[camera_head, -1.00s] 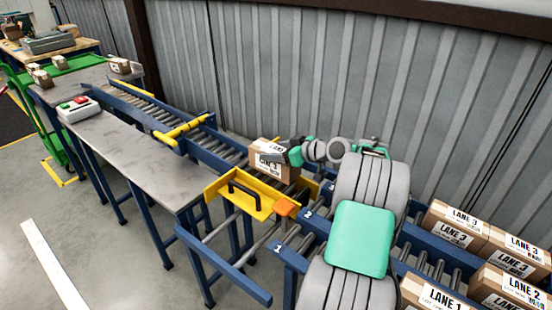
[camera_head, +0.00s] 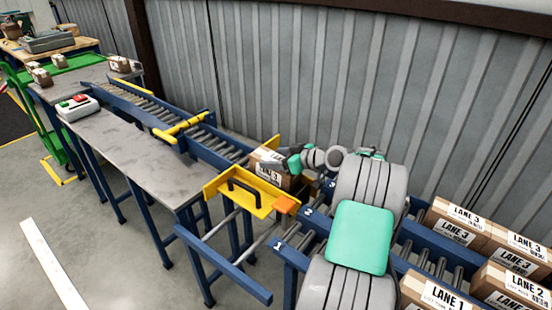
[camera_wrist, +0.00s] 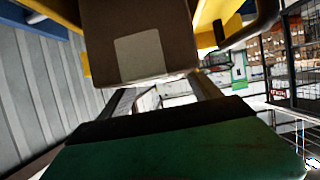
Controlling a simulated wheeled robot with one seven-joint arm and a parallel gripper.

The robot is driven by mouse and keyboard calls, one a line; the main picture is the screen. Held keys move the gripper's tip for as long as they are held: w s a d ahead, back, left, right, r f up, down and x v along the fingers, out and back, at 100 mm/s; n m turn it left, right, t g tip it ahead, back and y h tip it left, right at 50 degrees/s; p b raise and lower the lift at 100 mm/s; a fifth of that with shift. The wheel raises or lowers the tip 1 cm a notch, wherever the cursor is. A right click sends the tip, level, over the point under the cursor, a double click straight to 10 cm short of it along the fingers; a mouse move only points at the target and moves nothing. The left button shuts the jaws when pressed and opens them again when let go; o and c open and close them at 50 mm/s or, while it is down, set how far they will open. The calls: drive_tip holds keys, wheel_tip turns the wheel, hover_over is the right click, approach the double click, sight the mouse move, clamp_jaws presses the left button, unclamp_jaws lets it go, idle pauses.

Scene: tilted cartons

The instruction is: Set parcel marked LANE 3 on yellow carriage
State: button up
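The parcel marked LANE 3 (camera_head: 268,171) is a brown carton with a white label, low behind the yellow front plate of the carriage. The yellow carriage (camera_head: 236,197) has a black handle and an orange block; its plate hides the parcel's lower part. My gripper (camera_head: 287,162) is at the parcel's right side, shut on it. In the wrist view the parcel (camera_wrist: 140,45) fills the top centre, at the ends of my two fingers (camera_wrist: 163,95). I cannot tell whether its underside touches the carriage.
A blue roller conveyor (camera_head: 215,145) with a yellow bar (camera_head: 182,130) runs up-left from the carriage. A grey table (camera_head: 130,150) with a button box (camera_head: 78,106) stands left. Numbered lanes hold several cartons (camera_head: 460,222) at right. A corrugated wall (camera_head: 350,80) stands behind.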

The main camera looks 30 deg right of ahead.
drive_tip(key=shift+o, duration=1.4)
drive_tip(key=shift+r, duration=0.1)
drive_tip(key=shift+s+d+r+p, duration=0.2)
drive_tip(key=shift+s+r+p, duration=0.05)
drive_tip(key=shift+r+p, duration=0.55)
drive_tip(key=v, duration=1.1)
drive_tip(key=a+f+m+g+h, duration=0.1)
drive_tip(key=a+f+g, duration=0.15)
drive_tip(key=a, duration=0.95)
drive_tip(key=a+f+g, duration=0.1)
drive_tip(key=a+g, duration=0.3)
drive_tip(key=a, duration=0.9)
drive_tip(key=s+a+f+m+g+h, duration=0.1)
drive_tip(key=s+a, duration=0.3)
drive_tip(key=s, duration=0.5)
drive_tip(key=s+a+f+m+g+h, duration=0.1)
drive_tip(key=s+a+f+g+h, duration=0.1)
drive_tip(key=s, duration=0.7)
wheel_tip(320, 180, down, 2)
drive_tip(key=shift+a+f+m+g, duration=0.25)
drive_tip(key=shift+a+g, duration=0.3)
drive_tip(key=shift+a, duration=0.5)
